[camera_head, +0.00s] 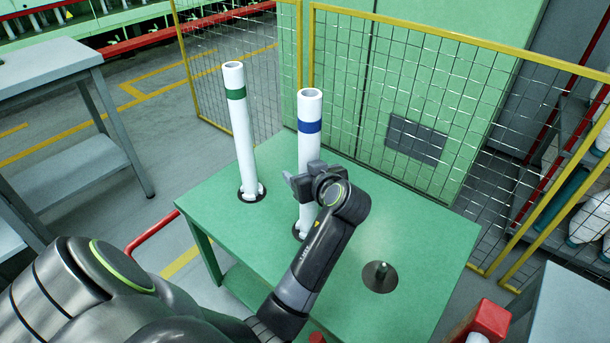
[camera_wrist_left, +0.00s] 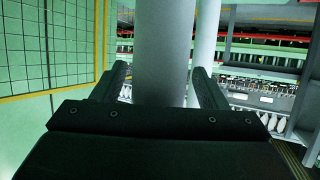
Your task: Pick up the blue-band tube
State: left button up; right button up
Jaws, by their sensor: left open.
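The blue-band tube (camera_head: 309,112) is white and stands upright on the green table (camera_head: 390,226), with the blue band near its open top. My left gripper (camera_head: 300,183) is at the tube's lower half, and my arm hides part of the tube there. In the left wrist view the gripper (camera_wrist_left: 157,85) is open, and the white tube (camera_wrist_left: 164,50) stands between or just beyond its two fingers. I cannot tell whether they touch it. The tube's band is outside that view. My right gripper is not in view.
A green-band tube (camera_head: 239,120) stands upright to the left on the same table. An empty peg on a dark disc (camera_head: 381,276) is at the right. A yellow-framed mesh fence (camera_head: 420,105) runs behind the table. A grey workbench (camera_head: 60,75) stands at the left.

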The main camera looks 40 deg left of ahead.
pick_arm(q)
jog(key=shift+d+r, duration=0.2)
jog(key=shift+d, duration=0.05)
jog(key=c, duration=1.1)
jog(key=shift+c, duration=0.5)
